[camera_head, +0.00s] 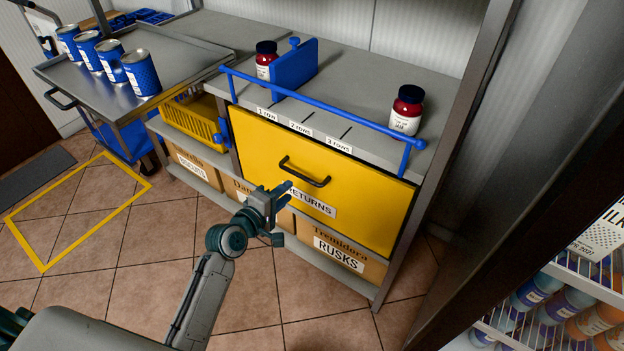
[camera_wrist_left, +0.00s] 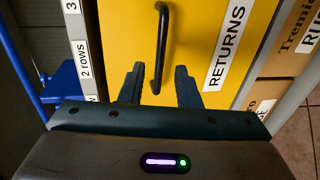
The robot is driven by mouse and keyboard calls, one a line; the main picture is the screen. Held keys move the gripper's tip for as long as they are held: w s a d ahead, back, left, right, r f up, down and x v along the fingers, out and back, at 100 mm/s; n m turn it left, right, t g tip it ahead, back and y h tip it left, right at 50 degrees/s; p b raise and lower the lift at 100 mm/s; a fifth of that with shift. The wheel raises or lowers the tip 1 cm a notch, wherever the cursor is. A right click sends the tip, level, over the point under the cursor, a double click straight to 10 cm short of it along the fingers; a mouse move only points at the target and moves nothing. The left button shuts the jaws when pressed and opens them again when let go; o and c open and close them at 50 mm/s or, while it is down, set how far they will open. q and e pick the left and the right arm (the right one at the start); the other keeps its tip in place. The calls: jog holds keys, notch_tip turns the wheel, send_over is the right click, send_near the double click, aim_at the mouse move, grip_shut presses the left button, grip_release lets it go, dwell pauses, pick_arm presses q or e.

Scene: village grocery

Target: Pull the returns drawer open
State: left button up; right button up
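The returns drawer (camera_head: 250,155) has a yellow front, a black bar handle (camera_head: 304,172) and a white RETURNS label (camera_head: 312,202). Its front sits level in the shelf unit and looks closed. My left gripper (camera_head: 276,192) is just in front of the drawer, below and left of the handle. In the left wrist view its two fingers (camera_wrist_left: 161,84) are apart, and the handle (camera_wrist_left: 161,45) lies between and ahead of them, with its near end close to the fingertips. I cannot tell whether they touch it. My right gripper is not in view.
A blue rail (camera_head: 320,108) runs along the counter's front edge above the drawer. Jars stand on the counter (camera_head: 360,85). Cardboard boxes (camera_head: 340,250) sit below. A trolley with several blue cans (camera_head: 141,72) is at left. Tiled floor in front is clear.

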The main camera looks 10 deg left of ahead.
aim_at(304, 176)
pick_arm(q)
jog(key=b+x, duration=0.1)
jog(key=x, duration=0.8)
jog(key=shift+w, duration=0.15)
jog(key=shift+c, duration=0.2)
grip_shut()
